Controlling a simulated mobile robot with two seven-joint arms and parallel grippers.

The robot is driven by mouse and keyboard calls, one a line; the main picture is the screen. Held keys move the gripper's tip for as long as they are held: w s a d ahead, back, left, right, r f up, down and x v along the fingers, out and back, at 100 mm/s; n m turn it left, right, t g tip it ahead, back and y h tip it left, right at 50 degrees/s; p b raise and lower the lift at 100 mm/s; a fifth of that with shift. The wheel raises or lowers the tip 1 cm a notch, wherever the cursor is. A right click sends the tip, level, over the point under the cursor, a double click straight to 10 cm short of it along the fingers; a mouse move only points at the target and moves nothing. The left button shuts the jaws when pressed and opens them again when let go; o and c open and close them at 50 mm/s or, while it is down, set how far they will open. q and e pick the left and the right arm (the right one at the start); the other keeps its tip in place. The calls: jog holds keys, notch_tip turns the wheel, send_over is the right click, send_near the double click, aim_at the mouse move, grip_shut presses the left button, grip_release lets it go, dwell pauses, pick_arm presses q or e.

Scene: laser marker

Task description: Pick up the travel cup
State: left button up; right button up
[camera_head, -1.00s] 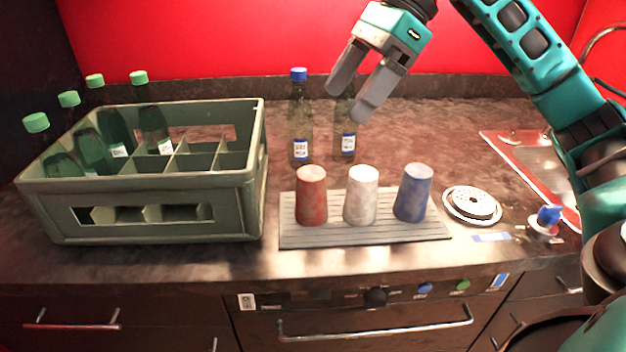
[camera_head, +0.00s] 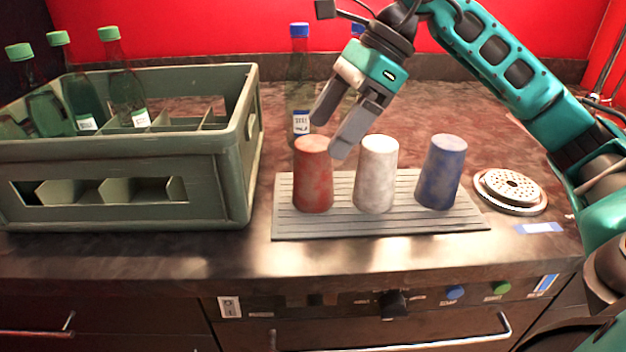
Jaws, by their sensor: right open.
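Three travel cups stand upside down in a row on a grey ribbed mat: a red one (camera_head: 313,178), a white one (camera_head: 376,178) and a blue one (camera_head: 441,175). My right gripper (camera_head: 325,140) is open, its two grey fingers pointing down and left. The fingertips are near the top of the red cup, and one finger overlaps the gap between the red and white cups in the picture. I cannot tell whether they touch. My left gripper is not in view.
The grey mat (camera_head: 380,230) lies near the counter's front edge. A green crate (camera_head: 215,195) with several green-capped bottles stands at the left. A blue-capped bottle (camera_head: 299,75) stands behind the red cup. A round metal drain (camera_head: 510,188) lies at the right.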

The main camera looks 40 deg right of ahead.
aim_at(307, 159)
jog(key=x, duration=0.7)
jog(key=shift+w+r+b, duration=0.1)
jog(key=shift+r+b, duration=0.05)
jog(key=shift+b, duration=0.2)
jog(key=c, duration=1.2)
jog(key=shift+o, duration=0.2)
jog(key=shift+r, duration=0.1)
